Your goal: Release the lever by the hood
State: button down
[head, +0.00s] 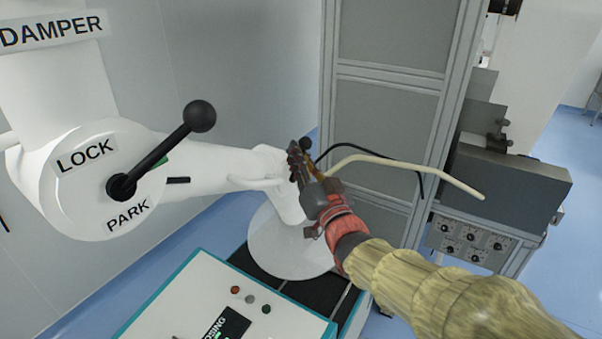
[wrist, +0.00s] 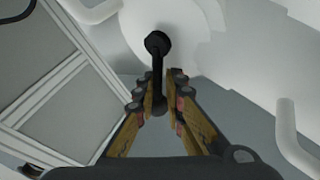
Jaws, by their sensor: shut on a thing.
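A black lever (wrist: 157,62) with a rounded end shows in the wrist view, in front of a pale round face (wrist: 195,25). Its shaft runs down between my fingers. My gripper (wrist: 163,85) is shut on this lever, with the wooden-looking fingers on either side of it. In the head view my gripper (head: 299,160) is at the far white arm, above the white round hood (head: 285,248). A small dark knob (head: 306,143) shows at the fingertips there. The rest of the lever is hidden behind the gripper in that view.
A nearer black ball-ended lever (head: 165,148) sits on a white disc marked LOCK and PARK (head: 95,185). A white control box (head: 225,305) stands below. A grey-framed cabinet (head: 385,110) and a dark grey box (head: 510,185) stand right. White curved handles flank the wrist view.

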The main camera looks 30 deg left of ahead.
jog(key=shift+s+a+r+n+y+b, duration=0.1)
jog(key=shift+s+n+y+b, duration=0.6)
jog(key=shift+b, duration=1)
jog(key=shift+s+d+r+n+y+b, duration=0.1)
jog(key=shift+n+y+b, duration=0.25)
jog(key=shift+n+b, duration=1.05)
jog(key=shift+s+a+r+n+y+b, duration=0.1)
jog(key=shift+s+n+y+b, duration=0.35)
jog(key=shift+b, duration=1.6)
jog(key=shift+g, duration=0.3)
jog(key=c, duration=2.1)
grip_release()
jog(key=shift+s+r+n, duration=0.1)
jog(key=shift+s+n, duration=0.05)
jog(key=shift+n, duration=0.1)
jog(key=shift+o, duration=0.7)
jog(key=shift+f, duration=0.2)
jog(key=v, duration=0.8)
